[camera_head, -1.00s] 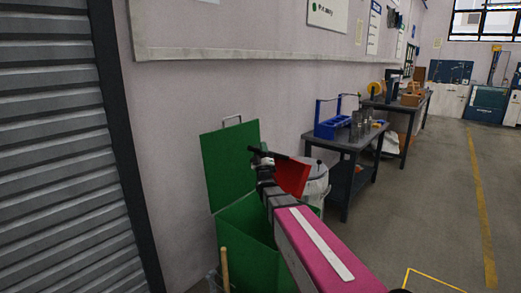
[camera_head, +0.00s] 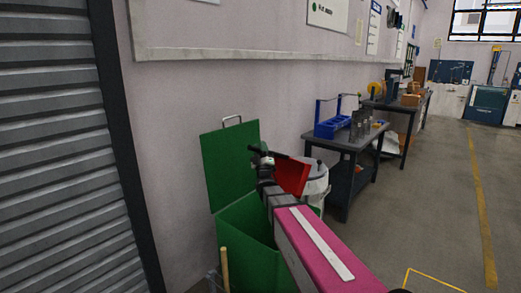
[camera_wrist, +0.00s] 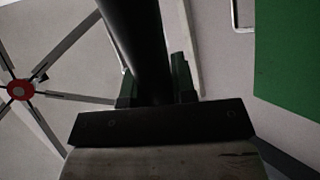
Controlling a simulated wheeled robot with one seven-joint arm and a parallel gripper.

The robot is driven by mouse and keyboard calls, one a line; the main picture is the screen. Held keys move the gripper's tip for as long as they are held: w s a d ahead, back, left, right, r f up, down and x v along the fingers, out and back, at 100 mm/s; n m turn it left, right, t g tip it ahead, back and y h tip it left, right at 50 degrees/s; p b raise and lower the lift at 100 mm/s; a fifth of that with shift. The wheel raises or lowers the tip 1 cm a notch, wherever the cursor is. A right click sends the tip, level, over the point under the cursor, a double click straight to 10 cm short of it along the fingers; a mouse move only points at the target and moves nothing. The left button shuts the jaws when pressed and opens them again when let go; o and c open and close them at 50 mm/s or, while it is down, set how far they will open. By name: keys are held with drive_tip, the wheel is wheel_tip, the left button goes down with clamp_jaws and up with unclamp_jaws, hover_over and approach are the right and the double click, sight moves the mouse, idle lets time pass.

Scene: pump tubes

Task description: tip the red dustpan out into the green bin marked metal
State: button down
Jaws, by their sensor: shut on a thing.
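The green bin (camera_head: 243,228) stands against the wall with its lid (camera_head: 229,165) swung up and open. No marking can be read on it. The red dustpan (camera_head: 293,175) is at the end of my arm, tilted, above the right side of the bin opening. My gripper (camera_head: 264,170) is shut on the dustpan's dark handle, which also shows between the fingers in the wrist view (camera_wrist: 138,50). The dustpan's inside is hidden from me, so I cannot tell what it holds. In the wrist view the green lid (camera_wrist: 288,55) shows at the right.
A pale round drum (camera_head: 317,180) stands right behind the dustpan. A dark table (camera_head: 345,142) with a blue tote (camera_head: 333,127) and grey cylinders is farther right. A wooden stick (camera_head: 225,268) stands before the bin. The floor to the right is open.

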drive_tip(key=shift+r, duration=3.95)
drive_tip(key=shift+s, duration=0.1)
